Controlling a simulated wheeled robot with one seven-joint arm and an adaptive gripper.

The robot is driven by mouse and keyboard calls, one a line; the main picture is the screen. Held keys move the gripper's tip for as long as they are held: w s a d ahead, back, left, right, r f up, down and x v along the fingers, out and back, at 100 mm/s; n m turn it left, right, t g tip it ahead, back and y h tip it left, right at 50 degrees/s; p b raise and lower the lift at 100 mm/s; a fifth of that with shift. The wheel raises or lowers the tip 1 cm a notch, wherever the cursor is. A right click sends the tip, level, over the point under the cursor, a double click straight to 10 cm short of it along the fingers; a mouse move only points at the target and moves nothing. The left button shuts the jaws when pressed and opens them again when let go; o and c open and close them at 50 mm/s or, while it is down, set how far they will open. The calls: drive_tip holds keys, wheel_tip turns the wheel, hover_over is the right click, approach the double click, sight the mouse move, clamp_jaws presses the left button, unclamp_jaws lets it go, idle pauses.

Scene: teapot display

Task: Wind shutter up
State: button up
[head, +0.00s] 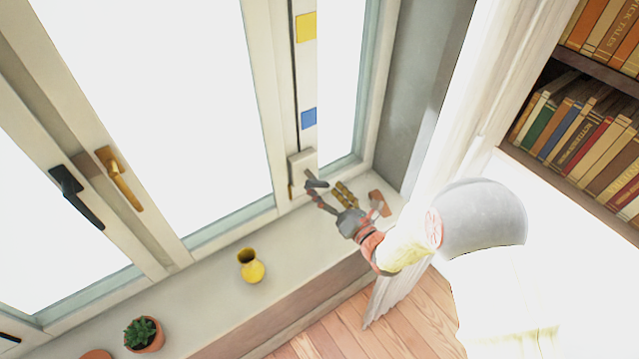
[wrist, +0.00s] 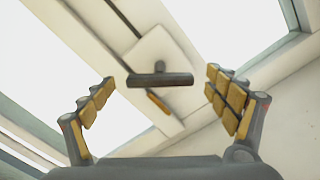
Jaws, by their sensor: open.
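A pale winder box (head: 301,164) sits low on the window frame in the head view, at the foot of a narrow vertical strip. A dark crank handle (head: 317,183) sticks out from it. In the wrist view the handle is a dark T-shaped bar (wrist: 160,80) in front of the pale box plate (wrist: 158,45). My gripper (head: 328,190) is open, its fingers (wrist: 161,84) on either side of the bar, with a visible gap to each bar end. Whether the bar lies at fingertip depth is hard to tell.
A yellow square (head: 306,27) and a blue square (head: 309,118) mark the strip. A yellow vase (head: 250,266) and a potted succulent (head: 143,334) stand on the sill (head: 205,288). A pale curtain (head: 480,110) and a bookshelf (head: 590,120) are at right.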

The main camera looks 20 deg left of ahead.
sight(312, 178)
drive_tip(key=shift+x, duration=1.25)
drive_tip(key=shift+c, duration=1)
drive_tip(key=c, duration=1)
drive_tip(key=shift+o, duration=0.2)
drive_tip(key=shift+f+m+b, duration=0.1)
drive_tip(key=shift+m+b, duration=0.3)
drive_tip(key=shift+b, duration=0.1)
